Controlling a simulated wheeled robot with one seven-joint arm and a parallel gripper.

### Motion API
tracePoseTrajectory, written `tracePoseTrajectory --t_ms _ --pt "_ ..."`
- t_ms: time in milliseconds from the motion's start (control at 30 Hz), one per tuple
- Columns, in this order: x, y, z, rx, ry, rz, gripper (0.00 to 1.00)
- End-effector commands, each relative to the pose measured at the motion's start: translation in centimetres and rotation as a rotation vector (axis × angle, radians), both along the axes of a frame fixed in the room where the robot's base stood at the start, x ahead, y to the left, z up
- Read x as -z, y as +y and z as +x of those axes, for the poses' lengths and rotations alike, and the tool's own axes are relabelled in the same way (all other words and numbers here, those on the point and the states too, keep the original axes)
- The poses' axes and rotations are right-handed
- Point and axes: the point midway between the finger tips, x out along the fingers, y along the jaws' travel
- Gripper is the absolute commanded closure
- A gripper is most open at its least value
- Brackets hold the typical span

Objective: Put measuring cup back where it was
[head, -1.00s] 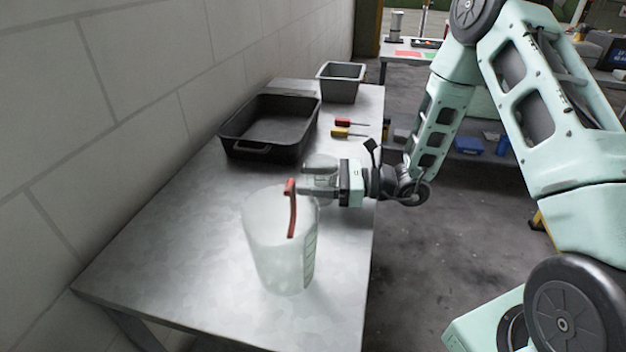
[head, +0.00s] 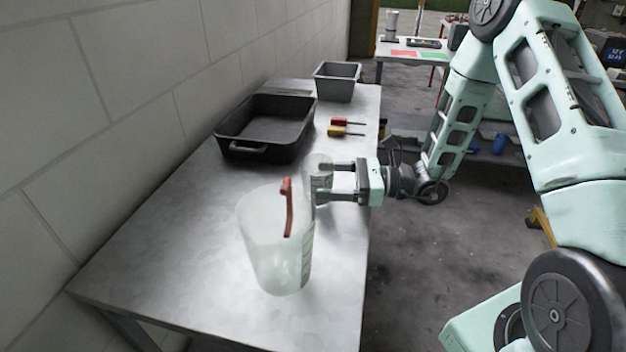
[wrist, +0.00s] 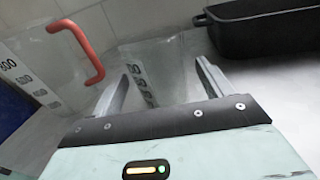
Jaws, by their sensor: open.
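A small clear measuring cup (head: 316,178) stands on the metal table, partly behind a big translucent jug (head: 268,250) with a red handle. My gripper (head: 319,181) is open, reaching in from the right, its fingertips at the small cup's right side. In the wrist view, the small cup (wrist: 150,72), with dark markings, shows beyond and between my open fingers (wrist: 163,72). The jug's red handle (wrist: 88,50) is at the upper left there. Whether a finger touches the cup, I cannot tell.
A black roasting pan (head: 266,128) and a grey bin (head: 337,82) stand farther back on the table (head: 190,270). Red and yellow screwdrivers (head: 340,127) lie beside the pan. A block wall runs along the left. The front left of the table is clear.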

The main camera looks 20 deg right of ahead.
Motion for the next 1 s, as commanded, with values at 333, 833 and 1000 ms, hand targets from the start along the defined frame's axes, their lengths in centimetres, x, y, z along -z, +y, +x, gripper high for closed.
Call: tracePoseTrajectory --t_ms 333,833,1000 --pt "0.0 -5.8 -2.6 0.002 0.0 0.0 0.21" --pt "0.0 -6.9 -3.2 -0.001 0.001 0.0 0.21" --pt "0.0 -6.8 -3.2 -0.001 0.001 0.0 0.21"
